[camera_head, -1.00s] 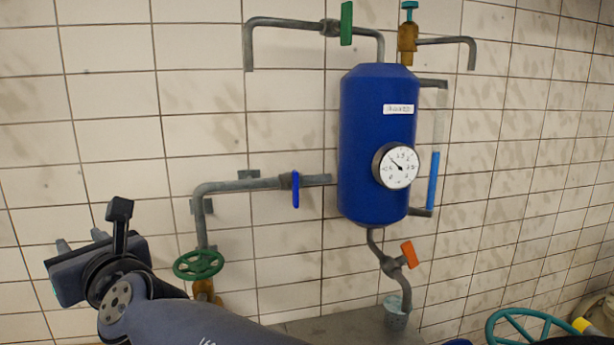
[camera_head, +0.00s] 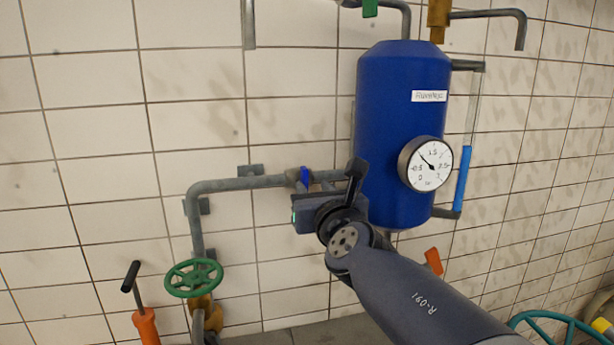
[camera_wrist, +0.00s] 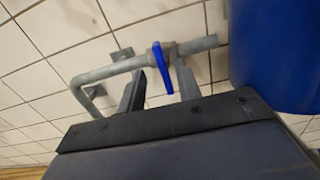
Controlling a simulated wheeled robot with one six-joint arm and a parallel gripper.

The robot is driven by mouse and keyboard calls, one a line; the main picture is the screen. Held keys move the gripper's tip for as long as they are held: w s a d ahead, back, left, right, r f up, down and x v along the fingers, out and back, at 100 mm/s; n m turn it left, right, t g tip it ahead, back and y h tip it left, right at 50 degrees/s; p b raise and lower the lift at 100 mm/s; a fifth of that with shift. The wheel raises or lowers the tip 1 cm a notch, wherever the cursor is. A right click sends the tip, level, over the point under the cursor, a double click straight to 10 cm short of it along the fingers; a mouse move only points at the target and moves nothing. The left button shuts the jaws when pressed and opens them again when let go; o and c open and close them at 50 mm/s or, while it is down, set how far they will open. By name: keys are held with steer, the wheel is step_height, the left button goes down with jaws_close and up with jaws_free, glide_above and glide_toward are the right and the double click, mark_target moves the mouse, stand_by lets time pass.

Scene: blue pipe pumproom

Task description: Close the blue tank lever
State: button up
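The blue lever (camera_head: 305,175) sits on the grey horizontal pipe (camera_head: 240,183) to the left of the blue tank (camera_head: 400,110). In the head view its lower part is hidden behind my gripper. In the wrist view the blue lever (camera_wrist: 162,67) lies across the pipe (camera_wrist: 110,72), roughly at a right angle to it. My gripper (camera_wrist: 160,78) is open, with one finger on each side of the lever. I see gaps between lever and fingers; contact is not clear. The tank also shows at the upper right of the wrist view (camera_wrist: 275,55).
A round gauge (camera_head: 426,164) sticks out from the tank. An orange lever (camera_head: 433,261) is below the tank. A teal wheel (camera_head: 555,328) is at lower right.

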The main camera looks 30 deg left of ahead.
mark_target(306, 179)
steer(key=p+x, duration=0.1)
steer(key=x, duration=0.6)
steer(key=shift+w+a, duration=0.1)
steer(key=shift+a, duration=0.05)
steer(key=shift+c, duration=0.2)
jaws_close()
